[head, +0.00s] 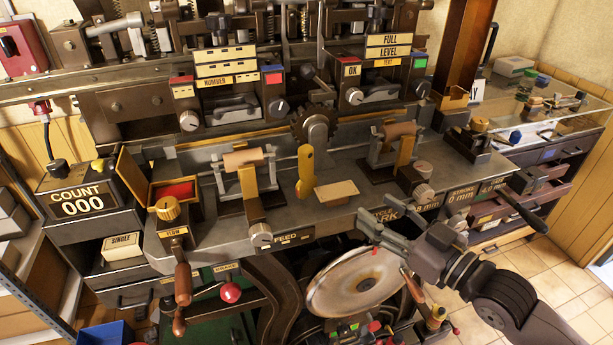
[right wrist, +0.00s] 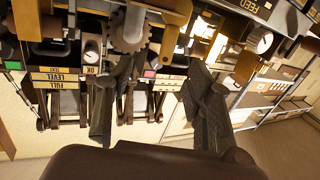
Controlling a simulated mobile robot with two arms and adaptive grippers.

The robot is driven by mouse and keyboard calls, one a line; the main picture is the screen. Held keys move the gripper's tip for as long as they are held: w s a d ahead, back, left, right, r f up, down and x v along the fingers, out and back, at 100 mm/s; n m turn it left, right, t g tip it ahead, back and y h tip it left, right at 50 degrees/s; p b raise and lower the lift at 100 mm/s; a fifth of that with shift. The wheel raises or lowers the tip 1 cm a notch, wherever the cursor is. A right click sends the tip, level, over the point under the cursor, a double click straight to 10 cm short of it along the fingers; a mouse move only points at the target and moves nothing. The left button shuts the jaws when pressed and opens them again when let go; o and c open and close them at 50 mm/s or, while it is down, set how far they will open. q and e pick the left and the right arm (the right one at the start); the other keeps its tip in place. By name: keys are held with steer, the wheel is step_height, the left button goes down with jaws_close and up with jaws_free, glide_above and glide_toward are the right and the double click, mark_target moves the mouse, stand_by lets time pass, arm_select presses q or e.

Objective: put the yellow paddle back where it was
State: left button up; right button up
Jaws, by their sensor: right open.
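The yellow paddle (head: 306,172) stands upright at the middle of the machine bench, just below a dark toothed wheel (head: 314,127). Its lower end is rounded and wider. My right gripper (head: 376,222) is open and empty, in front of the bench's front edge, to the right of and lower than the paddle. It is apart from the paddle. In the right wrist view, both dark fingers (right wrist: 150,95) are spread with nothing held between them; the toothed wheel (right wrist: 128,32) shows upside down beyond them. My left gripper is not in view.
A pale wooden block (head: 338,192) lies right of the paddle. Roller stands (head: 245,160) and (head: 396,130) flank the middle. A large round disc (head: 355,281) is below the bench, near my right gripper. A black lever (head: 525,212) sticks out at the right.

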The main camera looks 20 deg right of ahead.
steer(key=a+r, duration=0.1)
steer(key=r, duration=0.1)
steer(key=p, duration=0.4)
glide_toward(310, 166)
steer(key=w, duration=0.3)
steer(key=shift+w+a+n+y, duration=0.3)
steer(key=shift+w+a+y, duration=0.1)
steer(key=shift+w+a, duration=0.3)
steer(key=p+x, duration=0.1)
steer(key=x, duration=0.3)
steer(key=shift+p, duration=0.3)
steer(key=shift+w+a+f, duration=0.25)
steer(key=shift+w, duration=0.25)
steer(key=shift+s, duration=0.15)
steer(key=shift+c, duration=0.8)
jaws_close()
